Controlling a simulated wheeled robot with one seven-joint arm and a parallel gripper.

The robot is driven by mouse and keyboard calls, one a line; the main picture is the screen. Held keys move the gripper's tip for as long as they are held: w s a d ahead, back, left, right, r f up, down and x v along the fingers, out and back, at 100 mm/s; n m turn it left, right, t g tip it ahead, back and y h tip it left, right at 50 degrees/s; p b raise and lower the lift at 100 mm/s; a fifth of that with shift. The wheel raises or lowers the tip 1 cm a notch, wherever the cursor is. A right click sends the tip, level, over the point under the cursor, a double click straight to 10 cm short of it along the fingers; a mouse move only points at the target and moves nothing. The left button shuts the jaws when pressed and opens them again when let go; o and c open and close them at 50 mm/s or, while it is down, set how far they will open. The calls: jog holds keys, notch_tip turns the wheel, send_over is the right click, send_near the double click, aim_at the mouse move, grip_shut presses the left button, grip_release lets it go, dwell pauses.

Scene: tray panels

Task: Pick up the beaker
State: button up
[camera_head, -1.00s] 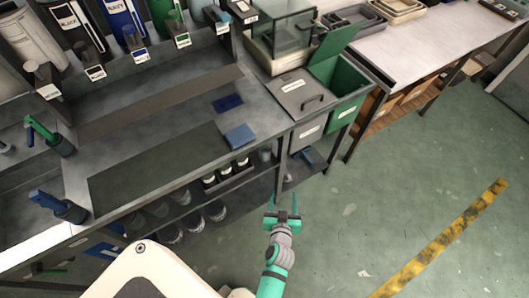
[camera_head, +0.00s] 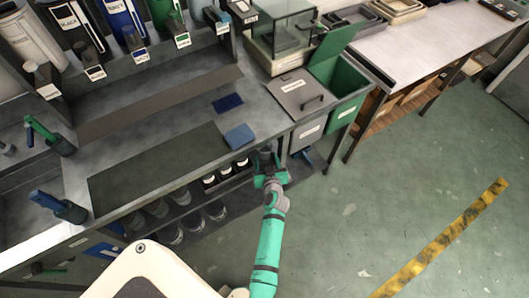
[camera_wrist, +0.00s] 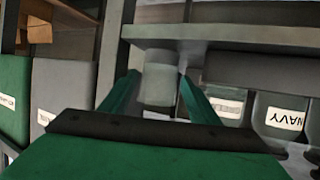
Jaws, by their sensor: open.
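A pale grey, translucent beaker (camera_wrist: 158,82) is seen close up in the wrist view, just under a grey ledge. My gripper (camera_wrist: 157,92) is open, with one green finger on each side of the beaker. I cannot tell whether either finger touches it. In the head view my gripper (camera_head: 268,163) reaches in under the bench's front edge, at the right end of the row of small bottles. There the beaker is mostly hidden by the gripper and the bench.
Small white-capped bottles (camera_head: 225,172) stand left of my gripper. The bench top (camera_head: 180,130) overhangs closely. A green bin (camera_head: 349,90) stands to the right.

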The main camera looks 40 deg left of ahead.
aim_at(263, 148)
jog(key=shift+x, duration=2.65)
jog(key=c, duration=0.7)
jog(key=shift+r, duration=0.2)
